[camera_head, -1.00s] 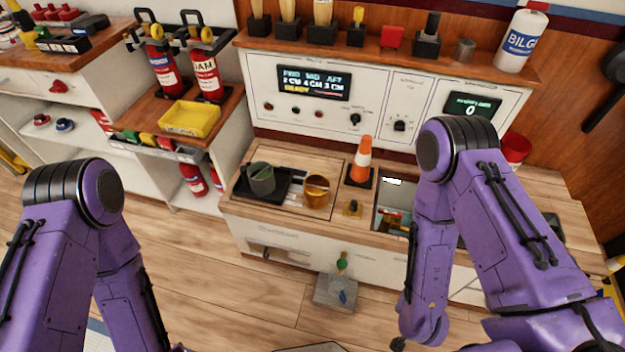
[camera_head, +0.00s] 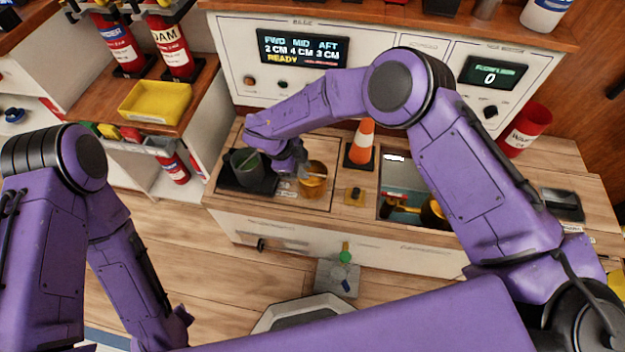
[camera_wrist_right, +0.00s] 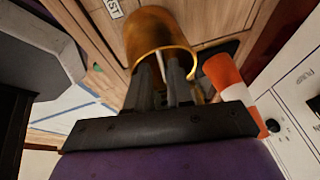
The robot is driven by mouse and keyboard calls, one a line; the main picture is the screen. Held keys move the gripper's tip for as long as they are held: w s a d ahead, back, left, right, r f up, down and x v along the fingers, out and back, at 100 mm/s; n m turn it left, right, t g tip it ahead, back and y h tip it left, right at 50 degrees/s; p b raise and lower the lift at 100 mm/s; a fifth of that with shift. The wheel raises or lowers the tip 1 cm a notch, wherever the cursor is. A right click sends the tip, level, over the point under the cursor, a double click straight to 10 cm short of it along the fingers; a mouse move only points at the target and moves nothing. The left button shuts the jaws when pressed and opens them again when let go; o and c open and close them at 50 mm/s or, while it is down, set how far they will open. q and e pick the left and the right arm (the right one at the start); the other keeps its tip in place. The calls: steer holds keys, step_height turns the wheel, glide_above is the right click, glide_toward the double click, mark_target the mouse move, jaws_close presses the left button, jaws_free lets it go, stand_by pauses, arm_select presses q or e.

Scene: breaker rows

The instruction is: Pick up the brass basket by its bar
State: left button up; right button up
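The brass basket (camera_head: 314,182) stands on the wooden counter, right of a dark grey cup on a black tray. In the right wrist view the basket (camera_wrist_right: 158,32) is a round brass cup with an open rim. My right gripper (camera_head: 302,172) is at the basket's left side in the head view. In the wrist view its two dark fingers (camera_wrist_right: 164,68) point into the basket's mouth, with a narrow gap between them. A thin pale bar shows in that gap; contact cannot be made out. My left gripper is out of view; only its arm shows.
The grey cup (camera_head: 250,172) is close left of my right gripper. An orange and white cone (camera_head: 361,146) stands right of the basket, also near it in the wrist view (camera_wrist_right: 226,80). A sunken bay (camera_head: 398,178) opens further right.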

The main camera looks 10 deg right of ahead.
mark_target(312, 174)
steer(key=x, duration=0.5)
steer(key=shift+s+d+r, duration=0.1)
steer(key=shift+d, duration=0.35)
jaws_close()
